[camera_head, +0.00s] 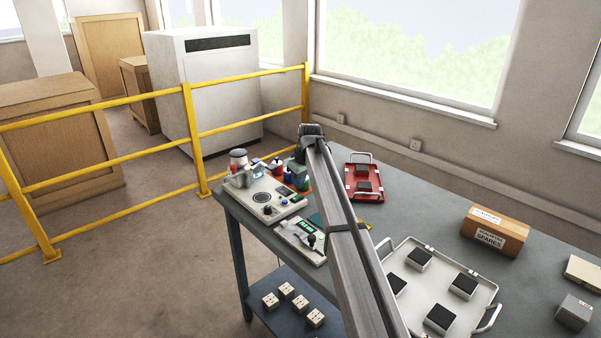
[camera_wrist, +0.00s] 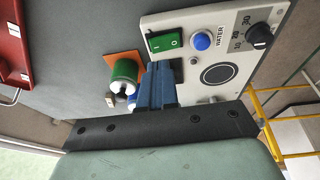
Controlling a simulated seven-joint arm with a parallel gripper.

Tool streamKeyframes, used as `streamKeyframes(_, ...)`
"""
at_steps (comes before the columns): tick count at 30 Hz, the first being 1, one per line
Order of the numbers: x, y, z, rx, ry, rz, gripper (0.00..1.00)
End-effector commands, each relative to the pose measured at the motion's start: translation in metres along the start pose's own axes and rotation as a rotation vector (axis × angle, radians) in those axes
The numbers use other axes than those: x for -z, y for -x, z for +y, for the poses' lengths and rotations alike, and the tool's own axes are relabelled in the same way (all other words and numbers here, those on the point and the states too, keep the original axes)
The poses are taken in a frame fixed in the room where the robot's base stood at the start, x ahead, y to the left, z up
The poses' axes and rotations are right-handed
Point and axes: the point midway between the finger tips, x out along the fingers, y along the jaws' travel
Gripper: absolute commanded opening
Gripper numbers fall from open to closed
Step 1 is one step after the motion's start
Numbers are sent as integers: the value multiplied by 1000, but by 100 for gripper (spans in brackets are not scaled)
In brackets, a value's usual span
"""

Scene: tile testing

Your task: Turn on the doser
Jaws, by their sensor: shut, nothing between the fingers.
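The doser (camera_head: 262,190) is a white box with a sloped panel at the left end of the table. In the wrist view its panel (camera_wrist: 222,95) carries a green rocker switch (camera_wrist: 166,42) marked I and O, a blue button (camera_wrist: 201,41), a WATER label, a black dial (camera_wrist: 260,36) and a dark ring. I cannot tell which side of the switch is pressed in. My gripper (camera_wrist: 160,68) is shut and empty, its blue fingertips at the panel's edge, short of the switch in the picture. Whether they touch the panel is unclear. The arm hides the fingertips in the head view.
A green-banded container (camera_wrist: 124,71) stands close beside the fingers. A red tray (camera_head: 373,186) lies behind, and a second device (camera_head: 302,238) sits in front of the doser. A white tray (camera_head: 408,254) holds several dark-topped blocks. A cardboard box (camera_head: 494,232) stands right.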

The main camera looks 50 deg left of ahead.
Motion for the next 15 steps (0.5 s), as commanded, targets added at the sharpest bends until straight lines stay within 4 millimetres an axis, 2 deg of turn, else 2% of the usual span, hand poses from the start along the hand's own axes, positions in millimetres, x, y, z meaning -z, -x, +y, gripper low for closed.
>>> streamKeyframes(6, -7, -21, 2, 0, 0, 0, 0)
streamKeyframes(15, -8, -26, 2, 0, 0, 1, 0)
